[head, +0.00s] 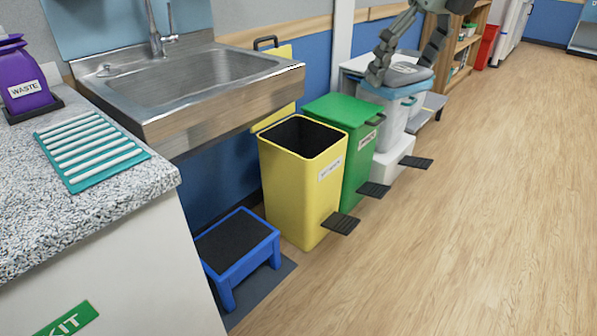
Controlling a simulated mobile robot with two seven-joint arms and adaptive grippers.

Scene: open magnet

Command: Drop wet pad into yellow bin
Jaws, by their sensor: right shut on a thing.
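The yellow bin (290,190) stands below the sink, its top open and its inside dark. A yellow panel with a black handle (266,42) shows upright behind it, partly hidden by the sink. My right gripper (405,66) is at the top, over the white bin. The pad is just above or touching the white bin's rim; I cannot tell which. My left gripper is not in view.
A green lidded bin (345,108) stands between the yellow bin and the white bin with a blue liner (391,119). Black pedals stick out in front. A blue step stool (238,250) and a counter with a teal striped mat (90,150) are left. The wooden floor at right is clear.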

